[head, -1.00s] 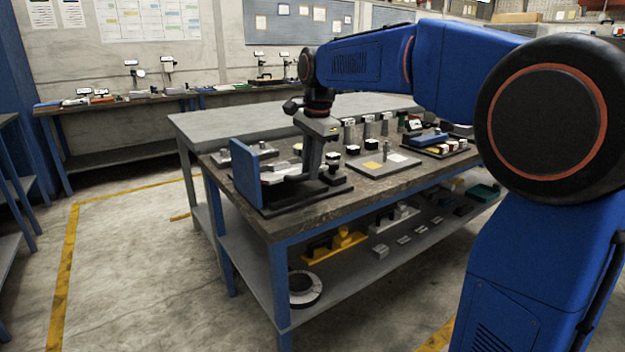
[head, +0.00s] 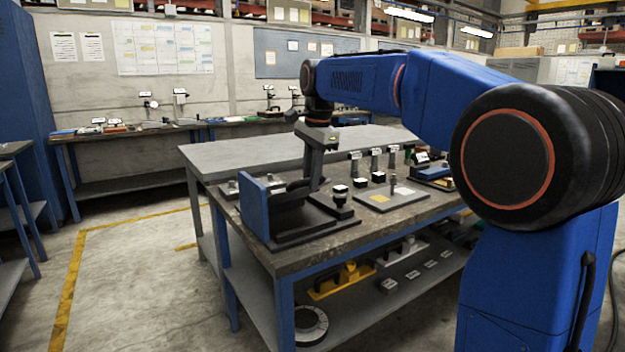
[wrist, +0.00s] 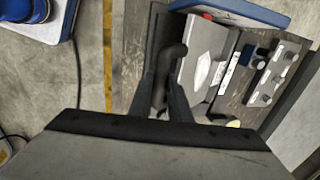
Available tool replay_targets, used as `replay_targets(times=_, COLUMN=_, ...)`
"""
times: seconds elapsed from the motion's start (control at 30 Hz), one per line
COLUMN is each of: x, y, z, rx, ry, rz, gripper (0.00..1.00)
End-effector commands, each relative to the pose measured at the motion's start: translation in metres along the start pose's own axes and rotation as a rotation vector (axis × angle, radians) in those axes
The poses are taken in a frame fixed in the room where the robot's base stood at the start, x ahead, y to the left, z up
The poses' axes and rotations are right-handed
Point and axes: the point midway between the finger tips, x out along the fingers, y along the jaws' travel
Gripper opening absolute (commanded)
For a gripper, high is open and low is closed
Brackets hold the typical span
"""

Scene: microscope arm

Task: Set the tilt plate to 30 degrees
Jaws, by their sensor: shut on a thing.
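The tilt fixture stands on the near left corner of the workbench, with a black base (head: 290,235) and an upright blue plate (head: 256,208) on its left side. In the wrist view a grey plate (wrist: 198,48) with a white diamond mark lies beside a black bent handle (wrist: 168,72). My gripper (wrist: 161,88) is shut on this handle, one finger on each side. In the head view my gripper (head: 313,185) points down at the fixture and partly hides it. The plate's angle and any scale reading cannot be made out.
A grey block with several knobs (wrist: 275,75) is close to the right of the fixture in the wrist view. A grey board (head: 385,197) with small parts and several upright posts stand farther right on the bench. The lower shelf holds a yellow part (head: 342,282) and a ring (head: 311,325).

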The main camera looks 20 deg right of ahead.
Motion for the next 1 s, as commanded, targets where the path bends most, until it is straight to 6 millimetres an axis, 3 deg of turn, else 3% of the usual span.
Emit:
replay_targets(times=0.27, x=0.0048, y=-0.0036, z=0.0009, rx=-0.001, ry=-0.003, rz=-0.001, gripper=0.0)
replay_targets(times=0.3, x=0.0048, y=-0.0036, z=0.0009, rx=-0.001, ry=-0.003, rz=-0.001, gripper=0.19)
replay_targets(times=0.37, x=0.0048, y=-0.0033, z=0.0009, rx=-0.001, ry=-0.003, rz=-0.001, gripper=0.34)
replay_targets(times=0.4, x=0.0045, y=-0.0031, z=0.0009, rx=-0.001, ry=-0.003, rz=0.0, gripper=0.36)
replay_targets(times=1.0, x=-0.0045, y=-0.0012, z=0.0001, rx=0.0, ry=0.0, rz=-0.002, gripper=0.36)
